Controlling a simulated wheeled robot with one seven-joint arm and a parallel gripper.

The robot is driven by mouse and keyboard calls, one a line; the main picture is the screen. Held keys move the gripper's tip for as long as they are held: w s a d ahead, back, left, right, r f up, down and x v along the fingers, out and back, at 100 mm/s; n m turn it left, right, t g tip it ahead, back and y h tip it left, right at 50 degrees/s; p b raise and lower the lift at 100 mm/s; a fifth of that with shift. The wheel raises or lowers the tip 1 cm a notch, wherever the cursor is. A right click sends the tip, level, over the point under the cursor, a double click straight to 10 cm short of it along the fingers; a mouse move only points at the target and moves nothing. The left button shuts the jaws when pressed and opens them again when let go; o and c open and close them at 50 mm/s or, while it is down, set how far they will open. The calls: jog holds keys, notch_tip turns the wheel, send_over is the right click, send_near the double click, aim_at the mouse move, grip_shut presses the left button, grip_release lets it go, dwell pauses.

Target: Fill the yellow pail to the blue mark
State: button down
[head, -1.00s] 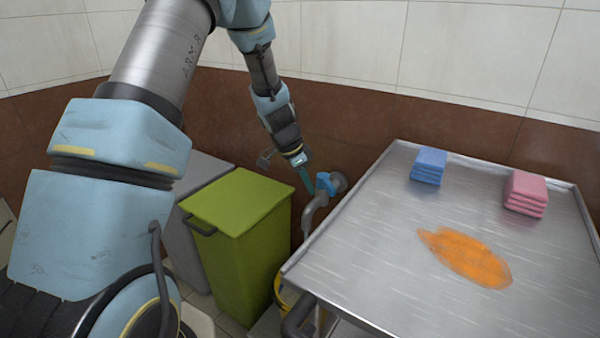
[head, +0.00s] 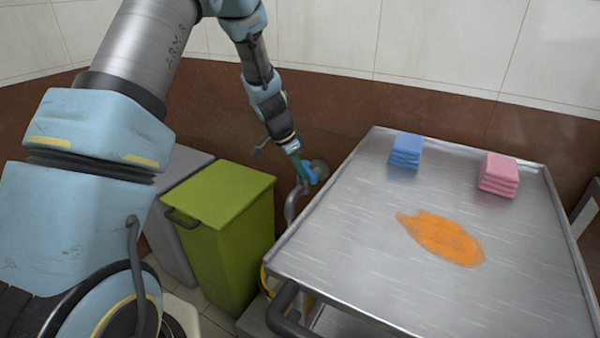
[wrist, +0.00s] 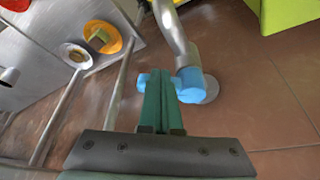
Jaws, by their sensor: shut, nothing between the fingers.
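The yellow pail (head: 266,283) is mostly hidden behind the steel table's near left corner in the head view; only a yellow sliver shows. Its inside, water level and blue mark are hidden. A metal tap (head: 291,208) with a blue handle (head: 310,175) stands at the wall beyond the table. My gripper (head: 303,172) is shut and empty, its green fingers at the handle. In the wrist view the shut fingers (wrist: 163,85) overlap the blue handle (wrist: 193,91), with blue showing on both sides; I cannot tell whether they touch. The tap's pipe (wrist: 174,30) rises beside them.
The steel table (head: 340,255) holds blue cloths (head: 405,150), pink cloths (head: 498,176) and an orange spill (head: 442,238). A green bin (head: 225,225) stands left of the tap, beside a grey bin (head: 172,215). The wrist view shows a round orange-yellow item (wrist: 113,44) on a grey surface.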

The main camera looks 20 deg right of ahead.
aim_at(314, 172)
jog(key=shift+s+d+n+b, duration=0.15)
jog(key=shift+d+n+b, duration=0.15)
jog(key=shift+n, duration=0.2)
jog(key=shift+s+d+n+t, duration=0.15)
jog(key=shift+d+n+t, duration=0.2)
jog(key=shift+n, duration=0.35)
jog(key=n, duration=0.1)
jog(key=d+n+t, duration=0.1)
jog(key=shift+s+d+r+n+y+p, duration=0.1)
jog(key=shift+s+d+n+y+p, duration=0.05)
jog(key=shift+n+y+p, duration=0.2)
jog(key=shift+d+n, duration=0.15)
jog(key=shift+n, duration=0.2)
jog(key=shift+d, duration=0.35)
jog(key=shift+a, duration=0.1)
jog(key=shift+w+a, duration=0.5)
jog(key=shift+a, duration=0.1)
jog(key=v, duration=1)
jog(key=shift+s+r+b, duration=0.2)
jog(key=shift+r+b, duration=0.1)
jog(key=shift+b, duration=0.15)
